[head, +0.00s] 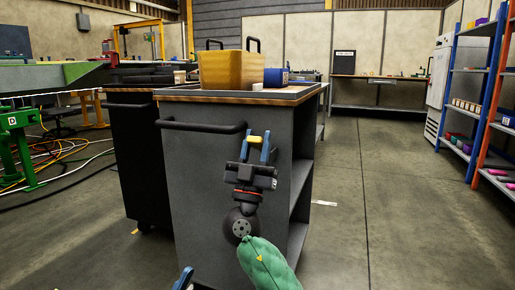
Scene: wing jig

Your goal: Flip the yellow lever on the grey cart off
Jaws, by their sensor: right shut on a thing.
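The grey cart (205,185) stands in the middle of the head view, with a black push handle on its near face. The yellow lever (254,139) shows as a small yellow piece near the top right of that face. My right gripper (255,147) is at the lever, its two blue fingers on either side of it and shut on it. The gripper hides the lever's base, and I cannot tell which way the lever is set. Only a blue tip of my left gripper (183,278) shows at the bottom edge, low in front of the cart.
A yellow bin (227,70) and a blue cylinder (275,77) stand on the cart top. A black cabinet (140,150) is close on the left. Cables and a green stand (18,145) lie further left. Shelves (480,90) stand at the far right; the floor between is clear.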

